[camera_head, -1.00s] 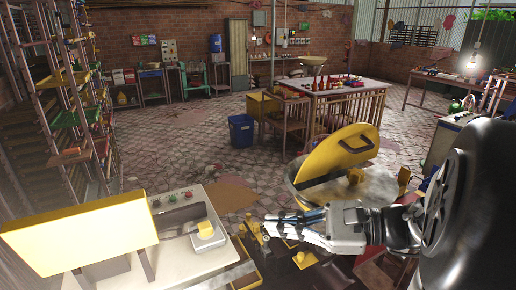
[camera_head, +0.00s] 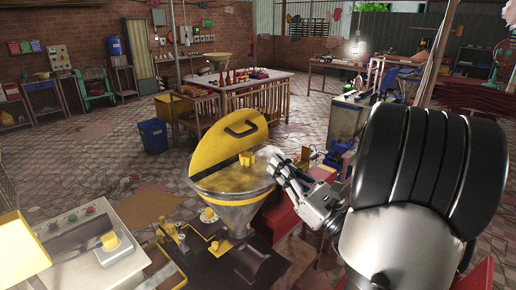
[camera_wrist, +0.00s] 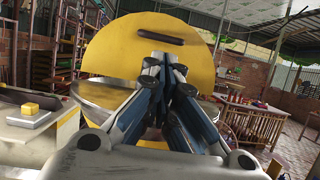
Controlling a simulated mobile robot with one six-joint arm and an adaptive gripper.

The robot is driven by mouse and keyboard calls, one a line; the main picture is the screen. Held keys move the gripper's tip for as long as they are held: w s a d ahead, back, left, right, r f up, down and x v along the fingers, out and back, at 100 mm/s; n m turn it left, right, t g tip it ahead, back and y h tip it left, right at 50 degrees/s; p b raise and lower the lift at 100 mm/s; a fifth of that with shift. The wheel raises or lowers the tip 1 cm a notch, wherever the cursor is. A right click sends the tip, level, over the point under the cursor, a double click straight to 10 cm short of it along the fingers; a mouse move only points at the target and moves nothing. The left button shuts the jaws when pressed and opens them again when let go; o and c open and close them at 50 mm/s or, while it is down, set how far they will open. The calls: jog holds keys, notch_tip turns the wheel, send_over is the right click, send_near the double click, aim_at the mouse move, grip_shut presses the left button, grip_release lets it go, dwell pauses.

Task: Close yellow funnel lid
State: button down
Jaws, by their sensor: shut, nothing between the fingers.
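My gripper (camera_head: 275,166) is at the right rim of the funnel, shut and empty. In the wrist view the lid (camera_wrist: 110,45) fills the middle behind my gripper (camera_wrist: 165,62), and its handle (camera_wrist: 160,37) is just above the fingertips. I cannot tell whether the fingers touch anything.
A white control panel machine (camera_head: 85,245) stands at the lower left. A blue bin (camera_head: 153,136) and a wooden table (camera_head: 245,88) with red bottles stand behind the funnel. Tiled floor (camera_head: 95,165) is clear to the left.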

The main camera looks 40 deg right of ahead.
jog(key=b+x, duration=0.1)
jog(key=x, duration=0.7)
jog(key=shift+r, duration=0.1)
